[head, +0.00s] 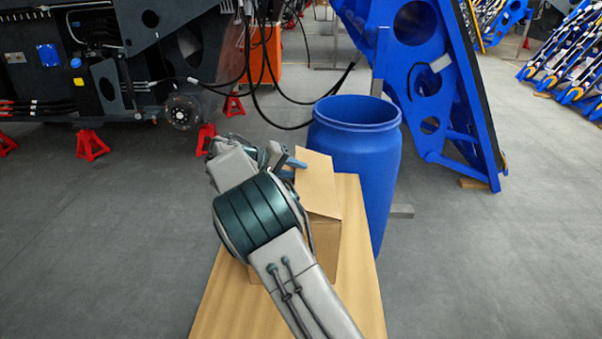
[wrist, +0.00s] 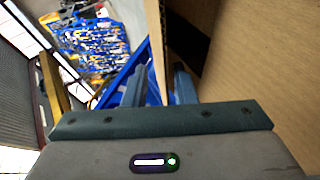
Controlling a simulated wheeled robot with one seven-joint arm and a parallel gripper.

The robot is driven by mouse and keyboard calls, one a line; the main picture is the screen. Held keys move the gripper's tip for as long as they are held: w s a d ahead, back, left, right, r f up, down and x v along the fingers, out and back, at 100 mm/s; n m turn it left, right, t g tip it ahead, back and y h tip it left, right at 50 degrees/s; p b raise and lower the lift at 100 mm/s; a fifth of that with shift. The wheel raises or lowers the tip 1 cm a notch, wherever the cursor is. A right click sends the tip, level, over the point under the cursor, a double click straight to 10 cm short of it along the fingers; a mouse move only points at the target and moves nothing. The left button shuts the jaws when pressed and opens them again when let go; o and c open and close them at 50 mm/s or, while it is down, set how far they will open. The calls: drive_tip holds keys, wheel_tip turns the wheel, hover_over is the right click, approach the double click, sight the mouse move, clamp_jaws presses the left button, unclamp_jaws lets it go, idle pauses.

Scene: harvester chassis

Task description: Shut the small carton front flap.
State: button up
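The small brown carton (head: 326,250) stands upright on the wooden board behind my arm. One of its flaps (head: 318,185) shows as a light, sloping panel at its top; my arm hides the carton's left side. My gripper (head: 291,164) is at the far left edge of that panel. In the wrist view my gripper (wrist: 158,88) is open, with a finger on either side of a thin cardboard panel (wrist: 155,45). A gap shows between the left finger and the panel. The carton's brown wall (wrist: 245,60) and a dark opening lie to the right.
The wooden board (head: 225,310) carries the carton. A large open blue barrel (head: 358,150) stands close behind and right of the carton. Black hoses (head: 262,90) hang beyond, near a dark chassis (head: 60,60) on red stands.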

drive_tip(key=v, duration=1.1)
drive_tip(key=shift+s+a+b, duration=0.1)
drive_tip(key=shift+b, duration=0.2)
drive_tip(key=shift+c, duration=0.4)
